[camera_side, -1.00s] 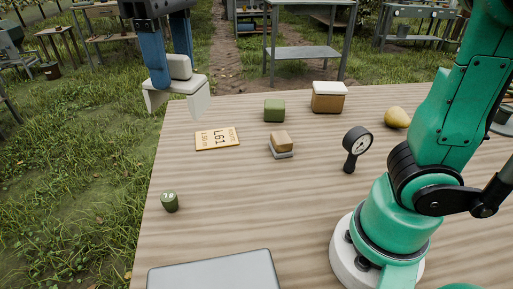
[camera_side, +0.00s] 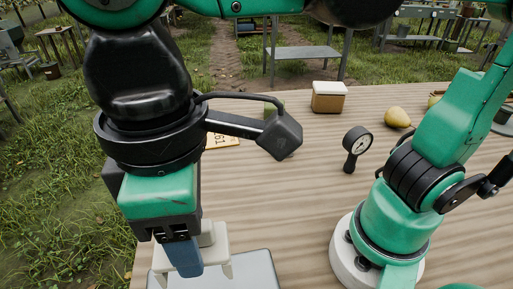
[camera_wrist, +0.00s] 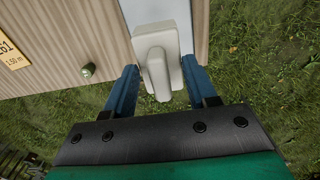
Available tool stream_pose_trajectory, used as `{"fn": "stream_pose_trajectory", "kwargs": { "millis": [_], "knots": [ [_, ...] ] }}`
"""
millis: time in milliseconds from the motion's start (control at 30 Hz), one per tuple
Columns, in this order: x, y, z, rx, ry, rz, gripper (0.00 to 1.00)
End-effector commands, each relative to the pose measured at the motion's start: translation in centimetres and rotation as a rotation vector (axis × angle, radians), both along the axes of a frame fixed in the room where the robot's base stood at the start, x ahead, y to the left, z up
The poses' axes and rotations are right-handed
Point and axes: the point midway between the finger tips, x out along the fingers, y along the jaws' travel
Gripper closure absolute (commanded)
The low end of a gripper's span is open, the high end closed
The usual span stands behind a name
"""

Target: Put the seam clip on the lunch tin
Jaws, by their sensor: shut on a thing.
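The seam clip (camera_side: 217,240) is a pale cream piece with a raised grip block and downward legs. My gripper (camera_side: 190,256) is shut on the clip's grip block. In the wrist view, the two blue fingers (camera_wrist: 160,76) stand either side of the clip (camera_wrist: 155,62). The lunch tin, a flat grey box (camera_side: 262,270), lies at the table's front left edge. The clip appears over or beside the tin's left part; I cannot tell whether they touch. In the wrist view the tin (camera_wrist: 201,30) shows behind the clip.
A dial gauge (camera_side: 357,145), a white-topped box (camera_side: 328,97) and a pear (camera_side: 397,117) stand further back. A green arm base (camera_side: 395,225) is at right. Grass lies beyond the table edge.

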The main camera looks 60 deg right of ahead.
Motion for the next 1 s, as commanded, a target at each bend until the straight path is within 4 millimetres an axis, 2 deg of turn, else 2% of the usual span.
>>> {"fn": "stream_pose_trajectory", "kwargs": {
  "millis": [100, 300, 467, 733, 1000],
  "knots": [
    [0.0, 0.0, -2.8, 0.0, 0.0, 0.0, 0.99],
    [0.0, 0.0, -5.8, 0.0, 0.0, 0.0, 0.99],
    [0.0, 0.0, -6.8, 0.0, 0.0, 0.0, 0.99],
    [0.0, 0.0, -9.7, 0.0, 0.0, 0.0, 0.99],
    [0.0, 0.0, -9.9, 0.0, 0.0, 0.0, 0.99]
  ]
}}
